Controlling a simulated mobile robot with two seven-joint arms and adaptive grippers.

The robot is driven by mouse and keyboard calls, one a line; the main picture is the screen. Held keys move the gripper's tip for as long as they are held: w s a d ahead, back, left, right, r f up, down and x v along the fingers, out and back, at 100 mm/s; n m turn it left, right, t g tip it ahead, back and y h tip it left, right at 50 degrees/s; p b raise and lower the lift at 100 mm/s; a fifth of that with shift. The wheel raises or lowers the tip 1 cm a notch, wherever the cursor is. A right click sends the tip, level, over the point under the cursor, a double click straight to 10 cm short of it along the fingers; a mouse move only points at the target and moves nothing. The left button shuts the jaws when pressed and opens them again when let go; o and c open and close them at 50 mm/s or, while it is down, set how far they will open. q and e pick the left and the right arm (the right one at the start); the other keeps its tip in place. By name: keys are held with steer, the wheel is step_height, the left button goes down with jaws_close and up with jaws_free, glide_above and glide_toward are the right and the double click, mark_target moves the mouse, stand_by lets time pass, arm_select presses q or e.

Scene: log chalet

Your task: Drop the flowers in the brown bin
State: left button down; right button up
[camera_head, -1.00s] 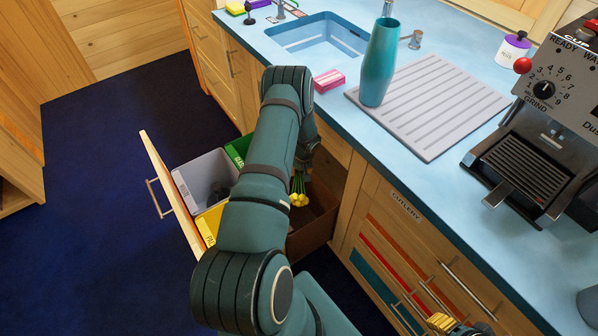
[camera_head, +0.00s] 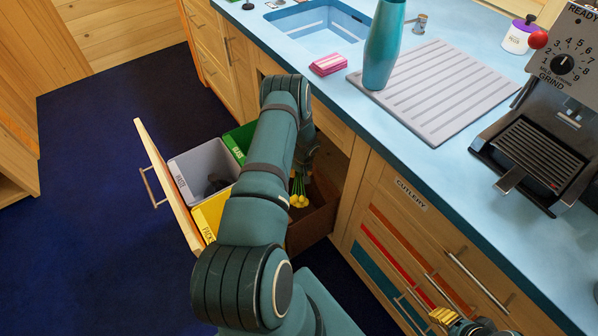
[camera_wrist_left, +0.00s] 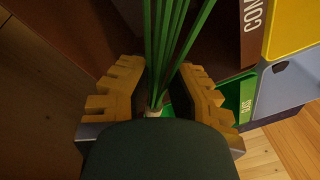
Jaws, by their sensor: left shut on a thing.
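The flowers have yellow heads (camera_head: 299,200) that hang downward over the brown bin (camera_head: 318,217) in the open drawer. In the left wrist view their green stems (camera_wrist_left: 168,45) run between the yellow fingers of my left gripper (camera_wrist_left: 157,92), which is shut on them. In the head view my left arm hides most of that gripper. The brown bin's labelled wall (camera_wrist_left: 252,32) also shows in the left wrist view. My right gripper (camera_head: 444,316) shows only in part at the bottom edge, and its opening cannot be made out.
The drawer also holds a grey bin (camera_head: 200,165), a green bin (camera_head: 238,140) and a yellow bin (camera_head: 211,214). The blue counter (camera_head: 340,92) runs along the right, with a teal vase (camera_head: 383,48), a pink sponge (camera_head: 328,64) and a coffee machine (camera_head: 545,150).

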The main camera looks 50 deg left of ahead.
arm_select(q)
steer(key=c, duration=0.9)
jaws_free()
steer(key=shift+r, duration=0.1)
steer(key=r, duration=0.4)
steer(key=d+r, duration=0.1)
steer(key=r, duration=0.2)
steer(key=d+r, duration=0.1)
steer(key=r, duration=0.3)
steer(key=shift+w+r, duration=0.25)
steer(key=shift+r, duration=0.1)
